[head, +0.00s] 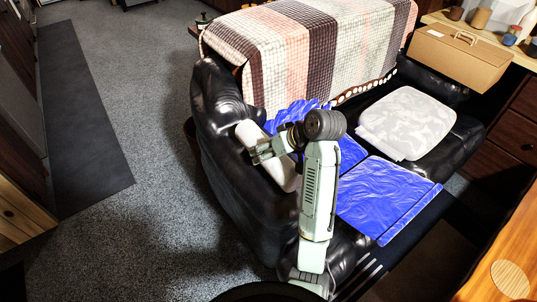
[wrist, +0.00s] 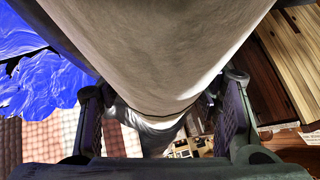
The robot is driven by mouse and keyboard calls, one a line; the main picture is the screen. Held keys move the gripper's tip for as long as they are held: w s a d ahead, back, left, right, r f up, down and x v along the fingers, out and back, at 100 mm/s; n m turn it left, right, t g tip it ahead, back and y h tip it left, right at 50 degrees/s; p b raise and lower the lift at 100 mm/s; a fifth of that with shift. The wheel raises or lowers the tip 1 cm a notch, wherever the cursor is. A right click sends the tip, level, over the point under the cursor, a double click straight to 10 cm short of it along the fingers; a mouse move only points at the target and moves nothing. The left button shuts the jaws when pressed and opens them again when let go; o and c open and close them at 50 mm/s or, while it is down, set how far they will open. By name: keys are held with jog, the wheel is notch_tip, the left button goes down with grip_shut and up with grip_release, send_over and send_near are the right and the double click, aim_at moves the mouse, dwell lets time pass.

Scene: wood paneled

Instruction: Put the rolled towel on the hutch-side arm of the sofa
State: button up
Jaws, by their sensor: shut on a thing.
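The rolled towel (head: 284,177) is white and shows on both sides of my gripper (head: 264,152) in the head view. In the wrist view the towel (wrist: 165,50) fills the space between the two fingers, and my gripper (wrist: 163,108) is shut on it. The black leather sofa has a left arm (head: 235,190) and a right arm, which is partly hidden behind a cardboard box. The towel is over the inner side of the left arm. I cannot tell whether it touches the leather.
Blue crumpled cloth (head: 385,205) covers the sofa's near seat, with a grey-white folded cushion (head: 408,122) beyond it. A checked blanket (head: 310,50) hangs over the backrest. The cardboard box (head: 460,58) stands at the right by a wooden drawer unit (head: 519,122).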

aim_at(291, 160)
jog(key=shift+f, duration=0.65)
jog(key=shift+f, duration=0.15)
jog(key=o, duration=1.4)
jog(key=shift+c, duration=0.2)
jog(key=p+v, duration=0.2)
jog(key=v, duration=1)
